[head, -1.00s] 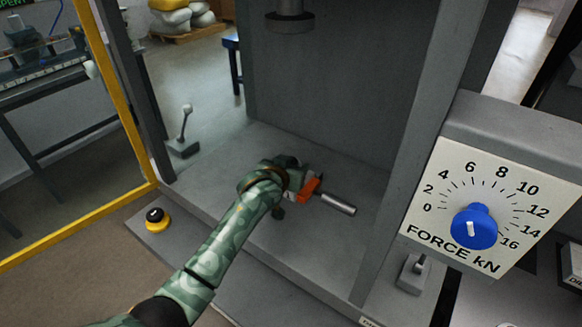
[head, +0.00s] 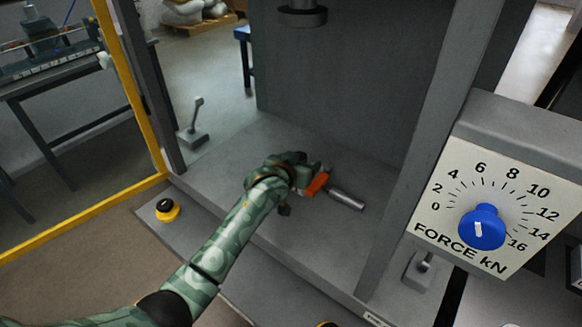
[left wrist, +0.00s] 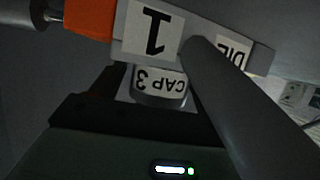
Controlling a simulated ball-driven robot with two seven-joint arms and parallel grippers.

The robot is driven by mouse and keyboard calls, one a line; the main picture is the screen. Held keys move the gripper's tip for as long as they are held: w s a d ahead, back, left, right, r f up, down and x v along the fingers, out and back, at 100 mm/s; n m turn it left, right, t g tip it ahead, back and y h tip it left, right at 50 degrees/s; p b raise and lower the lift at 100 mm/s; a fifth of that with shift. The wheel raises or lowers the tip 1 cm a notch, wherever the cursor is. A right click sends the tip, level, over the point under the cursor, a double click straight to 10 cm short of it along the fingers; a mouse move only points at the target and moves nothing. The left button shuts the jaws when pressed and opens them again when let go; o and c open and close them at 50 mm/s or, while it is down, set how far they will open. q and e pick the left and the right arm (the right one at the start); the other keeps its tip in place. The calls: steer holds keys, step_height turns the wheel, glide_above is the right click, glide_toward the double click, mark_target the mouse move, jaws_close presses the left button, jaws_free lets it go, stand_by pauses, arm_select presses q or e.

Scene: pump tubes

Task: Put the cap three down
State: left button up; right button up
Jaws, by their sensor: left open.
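The cap three (left wrist: 160,82) is a grey round piece with a white CAP 3 label, upside down in the left wrist view. It sits just below a grey block (left wrist: 200,40) labelled 1 and DIE, at the mouth of my left gripper. My left gripper (head: 302,178) is open, low over the grey press bed (head: 240,148). In the head view the hand hides the cap. An orange part (head: 317,184) and a metal cylinder (head: 347,199) show just right of the hand. I cannot tell whether the fingers touch the cap. My right gripper is out of view.
A press ram (head: 302,12) hangs above the bed. A grey upright (head: 425,150) and a force dial (head: 482,228) stand to the right. A lever (head: 194,125), a yellow-based button (head: 166,209) and a yellow frame post (head: 130,100) are at left. The bed's back left is clear.

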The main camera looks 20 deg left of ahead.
arm_select(q)
steer(key=p+v, duration=0.4)
steer(key=v, duration=0.6)
steer(key=shift+w+r, duration=0.1)
steer(key=shift+r, duration=0.1)
steer(key=shift+s+r, duration=0.15)
steer(key=shift+s, duration=0.4)
